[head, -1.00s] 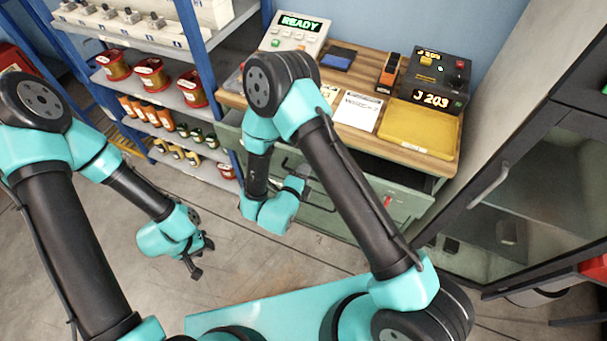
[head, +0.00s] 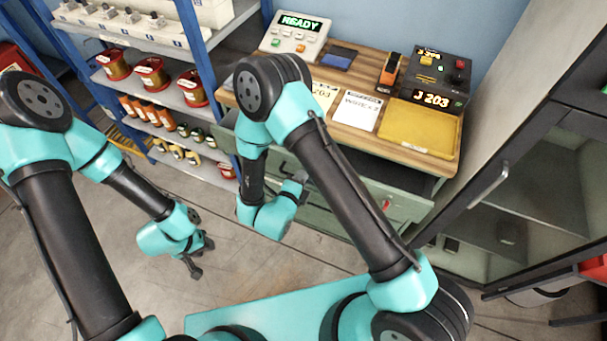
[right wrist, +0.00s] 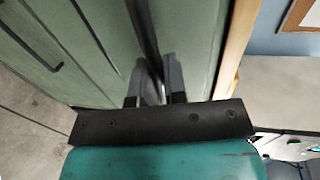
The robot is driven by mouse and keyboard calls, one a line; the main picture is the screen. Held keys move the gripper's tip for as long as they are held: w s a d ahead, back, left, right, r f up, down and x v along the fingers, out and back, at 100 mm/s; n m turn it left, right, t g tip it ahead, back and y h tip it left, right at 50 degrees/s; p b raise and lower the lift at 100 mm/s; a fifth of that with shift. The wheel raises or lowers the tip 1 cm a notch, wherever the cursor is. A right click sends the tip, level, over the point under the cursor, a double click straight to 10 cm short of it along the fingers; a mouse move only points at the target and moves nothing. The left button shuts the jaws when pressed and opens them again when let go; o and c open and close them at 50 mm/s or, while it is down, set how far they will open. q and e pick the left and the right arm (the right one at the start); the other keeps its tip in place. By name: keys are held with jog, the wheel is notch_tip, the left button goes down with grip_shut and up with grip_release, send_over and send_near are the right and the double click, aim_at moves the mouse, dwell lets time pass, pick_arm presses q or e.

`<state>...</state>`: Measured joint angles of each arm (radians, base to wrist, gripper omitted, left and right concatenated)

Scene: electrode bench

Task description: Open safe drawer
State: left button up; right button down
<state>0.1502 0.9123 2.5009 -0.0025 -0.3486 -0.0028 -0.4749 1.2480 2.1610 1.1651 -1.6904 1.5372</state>
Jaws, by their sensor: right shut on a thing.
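The green drawer front (head: 366,197) is under the wooden bench top, with a dark gap showing above it at the right. A dark bar handle (right wrist: 143,28) crosses the green front in the right wrist view. My right gripper (right wrist: 152,78) is shut on this handle, its grey fingers on either side of it. In the head view my right gripper (head: 301,178) is at the green front, its tips partly hidden by my arm. My left gripper (head: 201,260) hangs over the floor at left, empty, with its fingers apart.
The wooden bench (head: 440,165) carries a READY panel (head: 296,36), cards, a yellow tray (head: 420,128) and a dark device showing J 203 (head: 432,80). A blue shelf rack (head: 200,70) stands left. A glass-door cabinet (head: 520,190) stands right. Floor between is clear.

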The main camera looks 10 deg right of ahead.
jog(key=f+v, duration=0.2)
jog(key=v, duration=0.9)
jog(key=shift+s+a+f, duration=0.15)
jog(key=shift+s+a, duration=0.2)
jog(key=c, duration=1.2)
grip_release()
jog(key=shift+w+d, duration=0.1)
jog(key=shift+d, duration=0.05)
